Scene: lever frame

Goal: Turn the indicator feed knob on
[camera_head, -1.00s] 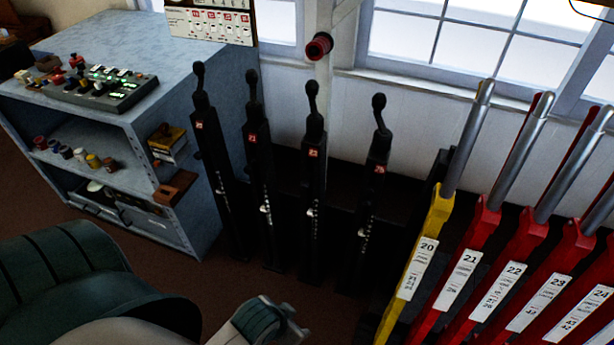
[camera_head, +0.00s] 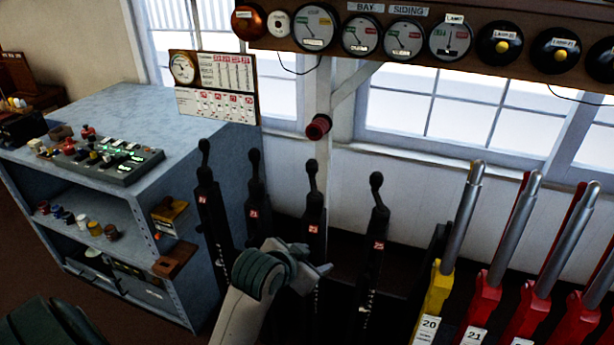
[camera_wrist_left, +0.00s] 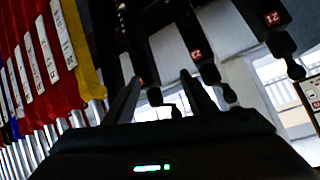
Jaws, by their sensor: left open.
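A dark red round knob (camera_head: 319,127) sticks out from the white post, below the gauge shelf. I see no readable label on it, so I cannot tell whether it is the indicator feed knob or how it is set. My left gripper (camera_head: 320,272) is in front of the black levers, below the knob and apart from it. In the left wrist view its two fingers (camera_wrist_left: 160,95) are spread with nothing between them, pointing towards the levers. The knob is not clear in that view. My right gripper is not in view.
Several black levers (camera_head: 313,195) stand below the post. Yellow lever 20 (camera_head: 437,290) and red levers (camera_head: 487,295) stand to the right. A blue cabinet (camera_head: 140,105) carries a switch panel (camera_head: 110,162). Gauges (camera_head: 361,36) line the shelf above.

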